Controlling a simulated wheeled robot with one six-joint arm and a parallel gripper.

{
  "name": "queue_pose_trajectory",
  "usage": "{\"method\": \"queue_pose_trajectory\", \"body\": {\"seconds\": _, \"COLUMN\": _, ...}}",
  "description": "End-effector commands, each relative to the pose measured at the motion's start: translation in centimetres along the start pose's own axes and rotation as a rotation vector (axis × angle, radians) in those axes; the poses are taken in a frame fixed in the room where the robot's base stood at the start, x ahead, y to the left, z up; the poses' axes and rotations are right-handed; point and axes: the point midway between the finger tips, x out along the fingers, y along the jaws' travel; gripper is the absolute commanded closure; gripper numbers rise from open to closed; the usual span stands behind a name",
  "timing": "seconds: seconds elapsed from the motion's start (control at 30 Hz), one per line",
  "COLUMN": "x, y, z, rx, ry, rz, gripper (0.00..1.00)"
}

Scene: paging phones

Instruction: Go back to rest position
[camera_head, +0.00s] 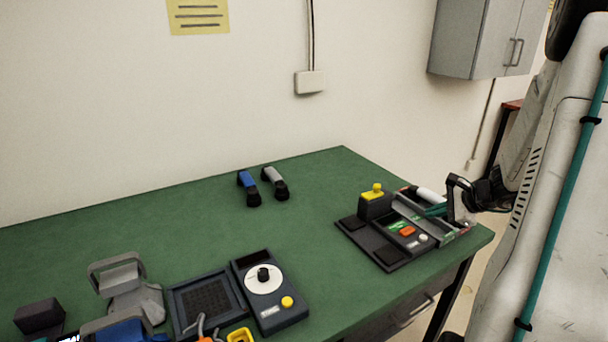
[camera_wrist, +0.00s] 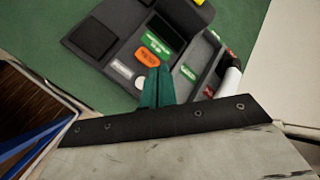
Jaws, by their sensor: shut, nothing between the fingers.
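My gripper (camera_head: 437,210) is at the right end of the green table, at the right side of a dark paging console. Its teal fingers are together with nothing between them; they also show in the wrist view (camera_wrist: 157,88). The console (camera_head: 378,246) has a yellow-topped block (camera_head: 374,199), an orange button (camera_head: 407,231), a white button (camera_head: 423,238) and green labels. In the wrist view the fingertips appear just below the orange button (camera_wrist: 148,56), beside the white button (camera_wrist: 122,68). I cannot tell whether they touch the console. My arm fills the right side of the head view.
Two handsets, one blue (camera_head: 248,188) and one grey (camera_head: 274,184), lie at the table's back. A dial unit (camera_head: 270,290) and a grey cradle (camera_head: 130,290) stand front left. A white cylinder (camera_head: 430,195) lies in a tray beside the console. The table's middle (camera_head: 330,215) is clear.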

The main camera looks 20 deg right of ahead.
Motion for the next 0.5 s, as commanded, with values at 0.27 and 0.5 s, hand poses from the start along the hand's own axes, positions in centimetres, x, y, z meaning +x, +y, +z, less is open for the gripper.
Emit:
{"method": "queue_pose_trajectory", "body": {"seconds": 0.27, "x": 0.1, "y": 2.0, "z": 1.0, "rx": -0.054, "ry": -0.047, "rz": 0.073, "gripper": 1.0}}
{"method": "queue_pose_trajectory", "body": {"seconds": 0.5, "x": -2.3, "y": 7.4, "z": 9.3, "rx": -0.396, "ry": -0.163, "rz": 0.339, "gripper": 1.0}}
